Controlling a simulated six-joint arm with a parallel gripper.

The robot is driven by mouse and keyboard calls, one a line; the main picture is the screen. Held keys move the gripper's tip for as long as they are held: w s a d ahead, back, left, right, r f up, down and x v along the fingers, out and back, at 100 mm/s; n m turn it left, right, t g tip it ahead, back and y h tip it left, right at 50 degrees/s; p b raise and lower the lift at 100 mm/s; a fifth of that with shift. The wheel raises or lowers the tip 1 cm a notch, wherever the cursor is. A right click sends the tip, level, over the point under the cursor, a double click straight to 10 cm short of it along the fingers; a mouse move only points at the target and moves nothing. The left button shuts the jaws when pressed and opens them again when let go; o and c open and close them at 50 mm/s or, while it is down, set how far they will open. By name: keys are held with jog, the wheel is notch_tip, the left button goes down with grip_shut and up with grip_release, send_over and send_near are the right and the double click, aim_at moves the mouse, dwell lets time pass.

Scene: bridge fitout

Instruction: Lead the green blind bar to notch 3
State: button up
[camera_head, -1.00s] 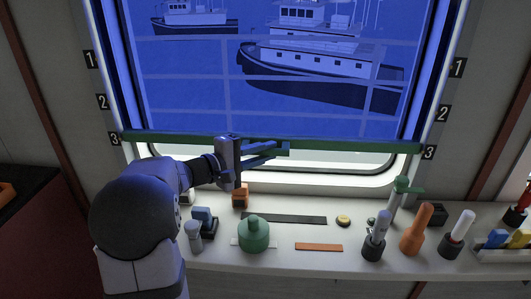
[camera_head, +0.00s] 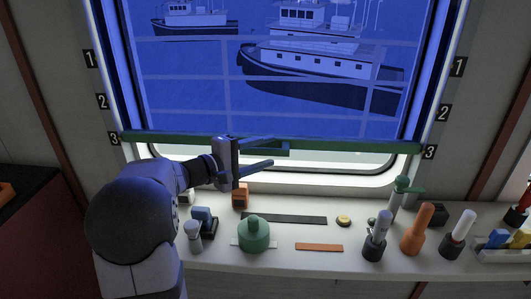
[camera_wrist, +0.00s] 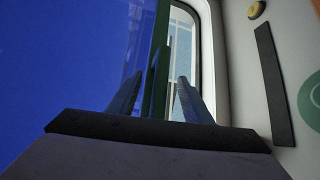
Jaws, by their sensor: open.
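The green blind bar (camera_head: 350,144) runs across the bottom of the lowered blue blind, level with the number 3 marks on both sides of the window. A green pull tab (camera_head: 280,148) sticks out from the bar's middle. My gripper (camera_head: 271,151) is open, with one finger above the tab and the other below it. In the wrist view, the fingers of my gripper (camera_wrist: 160,77) stand apart on either side of the green tab (camera_wrist: 154,85), with a gap visible on each side. The bar also shows there as an upright green strip (camera_wrist: 163,22).
Number plates 1, 2 and 3 (camera_head: 429,152) line each side of the window. Bright window glass (camera_head: 350,159) shows under the bar.

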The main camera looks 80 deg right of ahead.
jog(key=shift+b+v, duration=0.8)
jog(key=shift+v, duration=2.4)
jog(key=b+v, duration=0.1)
jog(key=v, duration=0.6)
jog(key=shift+b, duration=0.4)
